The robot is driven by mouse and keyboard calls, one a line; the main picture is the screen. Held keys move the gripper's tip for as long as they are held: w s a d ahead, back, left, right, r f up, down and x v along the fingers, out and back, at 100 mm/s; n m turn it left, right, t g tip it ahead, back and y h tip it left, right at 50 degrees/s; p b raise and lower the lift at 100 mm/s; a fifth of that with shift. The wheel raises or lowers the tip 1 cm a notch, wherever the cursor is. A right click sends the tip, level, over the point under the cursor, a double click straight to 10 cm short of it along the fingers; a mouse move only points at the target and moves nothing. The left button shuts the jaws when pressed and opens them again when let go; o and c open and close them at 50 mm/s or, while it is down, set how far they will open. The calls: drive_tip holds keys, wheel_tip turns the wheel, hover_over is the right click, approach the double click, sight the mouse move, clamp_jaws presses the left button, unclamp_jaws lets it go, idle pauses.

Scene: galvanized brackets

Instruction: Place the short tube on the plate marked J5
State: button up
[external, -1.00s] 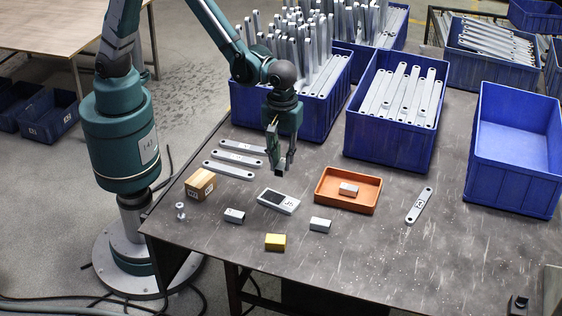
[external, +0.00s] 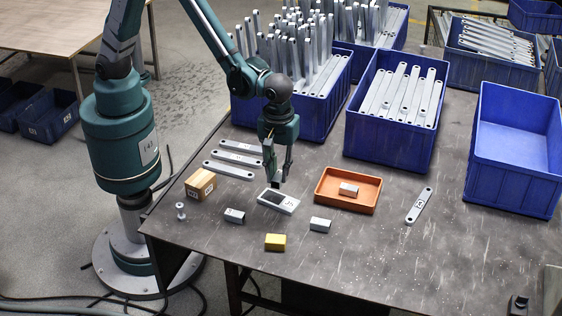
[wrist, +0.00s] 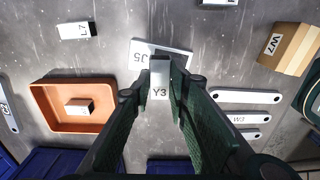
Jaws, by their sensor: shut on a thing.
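My gripper (external: 277,182) is shut on a short grey tube marked Y3 (wrist: 160,88), which shows between the fingertips in the wrist view. In the external view the held tube is mostly hidden by the fingers. The plate marked J5 (external: 289,206) is white with a dark square panel and lies flat on the table. It also shows in the wrist view (wrist: 138,68), partly covered by the tube. The fingertips are over the plate's back part, low above it. I cannot tell whether the tube touches it.
An orange tray (external: 333,204) with a small block lies right of the plate. A wooden box (external: 200,184), flat bars (external: 230,170), a dark-ended block (external: 235,216), a grey block (external: 320,225) and a yellow block (external: 275,242) lie around. Blue crates (external: 390,139) stand behind.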

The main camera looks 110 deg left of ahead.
sight(279, 176)
drive_tip(key=shift+f, duration=1.4)
drive_tip(key=shift+f, duration=0.15)
drive_tip(key=shift+f+b, duration=0.65)
drive_tip(key=shift+f, duration=1.1)
drive_tip(key=shift+f, duration=0.15)
drive_tip(key=o, duration=0.9)
drive_tip(key=shift+r, duration=0.2)
wheel_tip(279, 176, up, 12)
drive_tip(key=p, duration=0.2)
drive_tip(key=shift+p, duration=0.4)
